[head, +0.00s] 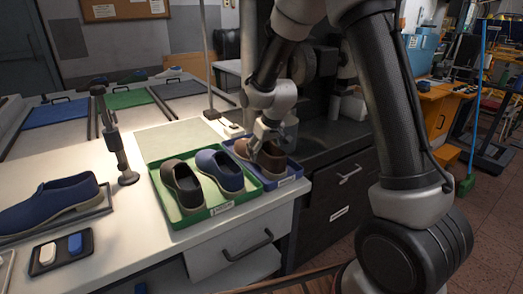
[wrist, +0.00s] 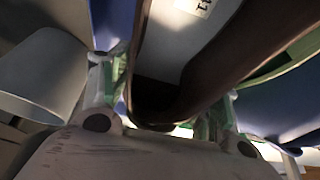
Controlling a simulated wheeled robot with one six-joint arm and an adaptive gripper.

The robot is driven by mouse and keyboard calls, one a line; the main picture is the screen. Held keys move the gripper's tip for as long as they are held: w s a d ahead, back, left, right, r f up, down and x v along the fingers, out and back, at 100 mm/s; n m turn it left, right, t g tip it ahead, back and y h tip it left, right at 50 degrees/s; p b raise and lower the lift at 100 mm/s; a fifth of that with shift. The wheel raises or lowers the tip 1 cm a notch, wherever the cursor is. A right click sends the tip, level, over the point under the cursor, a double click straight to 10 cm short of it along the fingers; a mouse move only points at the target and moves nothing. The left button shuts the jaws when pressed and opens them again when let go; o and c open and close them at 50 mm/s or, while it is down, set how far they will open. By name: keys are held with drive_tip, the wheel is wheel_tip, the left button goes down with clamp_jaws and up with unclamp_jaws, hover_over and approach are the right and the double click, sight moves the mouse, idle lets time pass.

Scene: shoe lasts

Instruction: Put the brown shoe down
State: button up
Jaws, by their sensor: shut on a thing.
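The brown shoe (head: 267,158) is at the blue tray (head: 290,179) on the right end of the white table, within or just above its walls; I cannot tell whether its sole touches the tray floor. My gripper (head: 265,139) is shut on the shoe from above, at its upper edge. In the wrist view, the brown shoe (wrist: 190,90) fills the middle between the two fingers of my gripper (wrist: 160,108), with its pale inside and a label showing. The shoe's underside is hidden.
A green tray (head: 207,212) with a dark shoe (head: 181,186) and a blue shoe (head: 221,172) adjoins the blue tray on the left. A lamp-like stand (head: 116,145) and a large blue shoe (head: 50,204) are farther left. A dark cabinet (head: 335,200) stands right of the table.

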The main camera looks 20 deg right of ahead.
drive_tip(key=o, duration=1.4)
drive_tip(key=shift+o, duration=0.2)
drive_tip(key=v, duration=1.2)
drive_tip(key=s+d+r+m, duration=0.1)
drive_tip(key=s+d+r, duration=0.3)
drive_tip(key=s, duration=0.3)
drive_tip(key=s+d+r+m, duration=0.1)
drive_tip(key=s+d+r, duration=0.4)
drive_tip(key=s, duration=0.3)
drive_tip(key=s+d+m+h, duration=0.1)
drive_tip(key=s+d, duration=0.3)
drive_tip(key=s, duration=1)
drive_tip(key=shift+s+d+m, duration=0.25)
drive_tip(key=shift+s+m, duration=0.15)
